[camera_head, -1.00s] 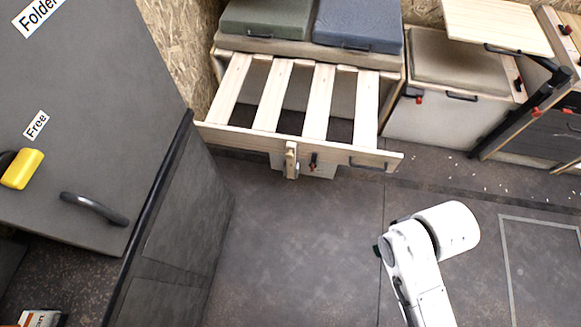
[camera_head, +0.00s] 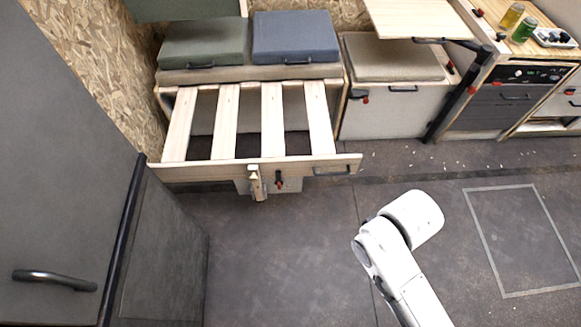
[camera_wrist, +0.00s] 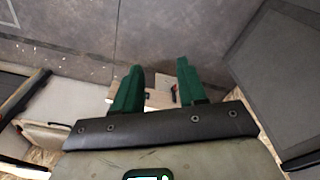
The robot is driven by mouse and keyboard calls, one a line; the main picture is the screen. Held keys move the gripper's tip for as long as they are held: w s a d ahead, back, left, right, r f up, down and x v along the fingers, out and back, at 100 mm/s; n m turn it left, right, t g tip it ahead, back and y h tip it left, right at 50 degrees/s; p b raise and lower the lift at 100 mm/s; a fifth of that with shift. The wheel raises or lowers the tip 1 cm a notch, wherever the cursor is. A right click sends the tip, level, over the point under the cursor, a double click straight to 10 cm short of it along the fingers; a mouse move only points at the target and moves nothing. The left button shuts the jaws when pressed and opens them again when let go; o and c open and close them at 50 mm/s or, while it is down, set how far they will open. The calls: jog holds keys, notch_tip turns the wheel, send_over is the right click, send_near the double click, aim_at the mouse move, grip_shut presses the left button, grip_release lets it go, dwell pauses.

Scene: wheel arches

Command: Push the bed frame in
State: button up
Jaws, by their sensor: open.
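The bed frame (camera_head: 215,171) is a pale wooden slatted frame, pulled out from under the bench in the head view. Its front board has a short wooden leg, a red-and-black latch and a dark handle at its right end. Part of what looks like its wood (camera_wrist: 160,90) shows between my fingers in the wrist view. My gripper (camera_wrist: 160,67) has two green fingers, spread apart with nothing held between them. In the head view only my white arm shows, in front and to the right of the frame; the gripper itself is hidden there.
Green (camera_head: 200,42) and blue (camera_head: 295,36) cushions lie on the bench above the frame. A dark grey cabinet (camera_head: 165,255) stands close on the left. A white-fronted box seat (camera_head: 390,112) stands right of the frame. The floor (camera_head: 280,260) before the frame is clear.

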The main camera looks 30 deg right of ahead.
jog(key=shift+w+f, duration=0.15)
jog(key=shift+f, duration=0.15)
jog(key=shift+c, duration=0.8)
jog(key=w+a+f+t+y+b, duration=0.1)
jog(key=w+f+b, duration=0.2)
jog(key=w+a+f+m+t+b, duration=0.1)
jog(key=w+f+t+b, duration=0.1)
jog(key=w+f, duration=0.1)
jog(key=w+a+f+m+t+y+b, duration=0.1)
jog(key=w+f+t+b, duration=0.1)
jog(key=w+f+b, duration=0.1)
jog(key=shift+w+f+y+b, duration=0.15)
jog(key=shift+w+f, duration=0.05)
jog(key=shift+f, duration=0.25)
jog(key=shift+w+f+y+b, duration=0.15)
jog(key=shift+f, duration=0.3)
grip_shut()
jog(key=m+t+h+b, duration=1.05)
jog(key=m+b, duration=0.85)
jog(key=m, duration=0.3)
send_near(334, 159)
jog(key=shift+g+h, duration=0.45)
jog(key=b+x, duration=0.1)
jog(key=x, duration=0.5)
jog(key=shift+w, duration=0.5)
